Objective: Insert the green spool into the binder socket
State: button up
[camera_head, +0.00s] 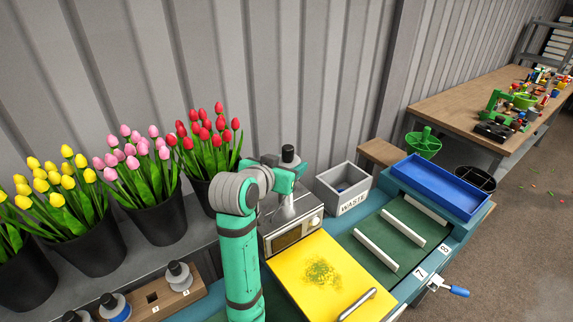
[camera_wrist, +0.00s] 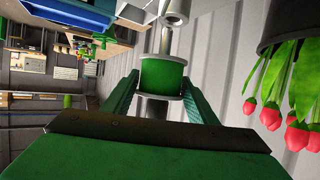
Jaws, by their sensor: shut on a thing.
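The green spool (camera_wrist: 162,76) is held between the two fingers of my gripper (camera_wrist: 160,92) in the wrist view, which appears upside down. Its pale flange and thin stem point to the top of that picture, towards a light grey cylinder (camera_wrist: 175,12); that may be the binder socket. I cannot tell whether stem and cylinder touch.
Buckets of yellow, pink and red tulips (camera_head: 210,145) stand at left. A wooden rack (camera_head: 165,297) holds spools and has an empty square hole. Right of the machine are a yellow panel (camera_head: 330,275), a waste bin (camera_head: 342,190) and a blue tray (camera_head: 440,185).

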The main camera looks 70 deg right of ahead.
jog(key=shift+w+f, duration=0.15)
jog(key=shift+f, duration=1)
jog(key=shift+f, duration=1.35)
jog(key=o, duration=1.3)
jog(key=shift+r, duration=2.6)
